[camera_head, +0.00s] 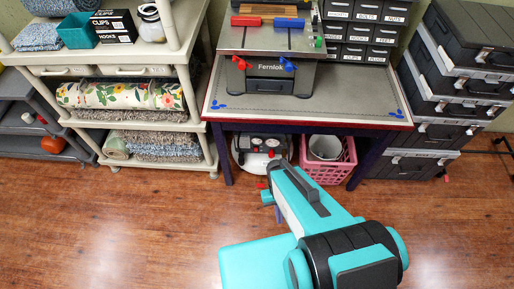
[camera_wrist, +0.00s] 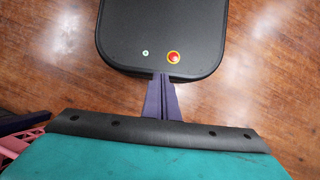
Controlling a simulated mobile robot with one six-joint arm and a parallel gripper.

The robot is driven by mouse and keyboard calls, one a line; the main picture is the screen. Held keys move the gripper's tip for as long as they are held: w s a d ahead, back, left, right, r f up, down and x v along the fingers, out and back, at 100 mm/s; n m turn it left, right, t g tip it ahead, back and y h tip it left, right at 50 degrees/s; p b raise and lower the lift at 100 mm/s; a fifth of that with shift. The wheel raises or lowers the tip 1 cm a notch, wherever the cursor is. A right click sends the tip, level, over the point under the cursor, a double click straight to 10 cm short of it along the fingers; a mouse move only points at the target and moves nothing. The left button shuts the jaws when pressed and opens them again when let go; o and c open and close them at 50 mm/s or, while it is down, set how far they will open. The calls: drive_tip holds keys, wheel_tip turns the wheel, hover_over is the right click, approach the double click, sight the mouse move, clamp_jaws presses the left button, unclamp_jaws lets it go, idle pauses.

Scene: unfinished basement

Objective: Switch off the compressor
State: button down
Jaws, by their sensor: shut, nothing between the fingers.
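The compressor (camera_head: 258,160) stands on the floor under the workbench in the head view. It has a pale tank and a dark panel with round gauges on top. Its lower right part is hidden behind my arm, and I cannot make out its switch. My gripper (camera_wrist: 162,78) is shut and empty, its dark purple fingers together in the wrist view. In the head view the gripper (camera_head: 278,214) is small and partly hidden by my arm, in front of the compressor and apart from it. The compressor is not recognisable in the wrist view.
A pink crate (camera_head: 327,172) with a white bucket stands right of the compressor; its edge shows in the wrist view (camera_wrist: 12,146). The workbench (camera_head: 345,80) overhangs both, its legs on either side. A shelf (camera_head: 190,105) stands left, stacked cases (camera_head: 440,105) right. The front floor is clear.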

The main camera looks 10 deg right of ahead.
drive_tip(key=shift+s+r+p, duration=0.4)
drive_tip(key=shift+r+p, duration=0.15)
drive_tip(key=shift+r, duration=0.1)
drive_tip(key=shift+s+r+p, duration=0.35)
drive_tip(key=shift+r+p, duration=0.15)
drive_tip(key=shift+r, duration=0.1)
